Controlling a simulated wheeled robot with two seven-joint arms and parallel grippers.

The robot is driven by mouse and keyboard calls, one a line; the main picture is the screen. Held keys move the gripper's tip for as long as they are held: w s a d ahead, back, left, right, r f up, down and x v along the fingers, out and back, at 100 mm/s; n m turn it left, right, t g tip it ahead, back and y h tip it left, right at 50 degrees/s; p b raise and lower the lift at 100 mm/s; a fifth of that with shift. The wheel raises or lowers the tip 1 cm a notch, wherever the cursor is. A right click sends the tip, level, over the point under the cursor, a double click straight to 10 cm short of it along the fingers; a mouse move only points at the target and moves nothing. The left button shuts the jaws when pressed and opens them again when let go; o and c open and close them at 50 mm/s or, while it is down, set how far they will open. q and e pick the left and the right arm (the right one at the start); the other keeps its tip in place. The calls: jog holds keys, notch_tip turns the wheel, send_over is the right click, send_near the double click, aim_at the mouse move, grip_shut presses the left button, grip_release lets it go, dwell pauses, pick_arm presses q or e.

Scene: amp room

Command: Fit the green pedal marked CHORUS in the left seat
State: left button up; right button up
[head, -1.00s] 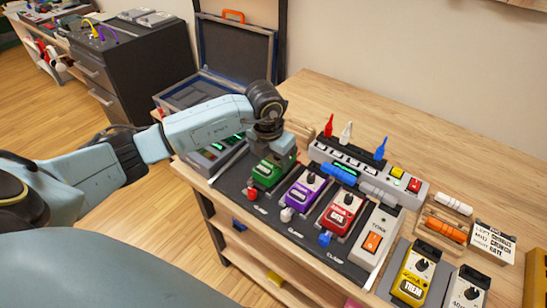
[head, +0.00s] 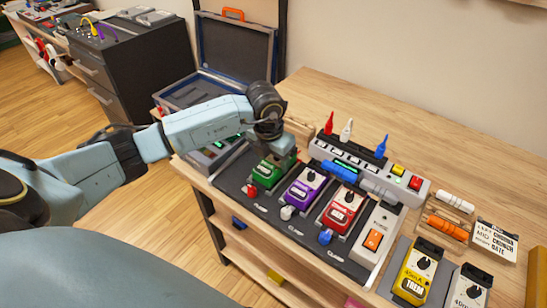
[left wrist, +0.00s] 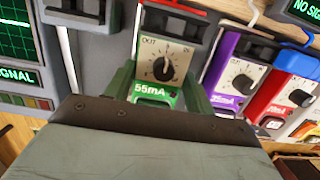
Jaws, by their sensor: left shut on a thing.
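The green pedal (head: 270,171) is at the left seat of the dark pedalboard (head: 232,180), left of the purple pedal (head: 304,188). My left gripper (head: 275,150) is shut on it from above and hides its upper part. In the left wrist view the green pedal (left wrist: 164,62) shows a black knob, a pale face and a "55mA" label. The CHORUS marking is not readable. I cannot tell whether the pedal is fully down in its seat. A red clamp knob (head: 250,190) is at its front. My right gripper is not in view.
A red pedal (head: 342,209) and a grey unit with an orange switch (head: 376,230) fill the board's right. A power strip (head: 365,172) with coloured plugs stands behind. A yellow pedal (head: 417,275) is at the right. An open case (head: 230,60) stands at the back left.

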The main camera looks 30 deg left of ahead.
pick_arm(q)
jog(key=shift+f, duration=0.25)
dwell(1.0)
jog(key=o, duration=1.4)
jog(key=shift+c, duration=0.2)
jog(key=shift+o, duration=0.6)
jog(key=shift+f, duration=0.1)
jog(key=shift+r+p, duration=2.4)
jog(key=shift+r, duration=1.2)
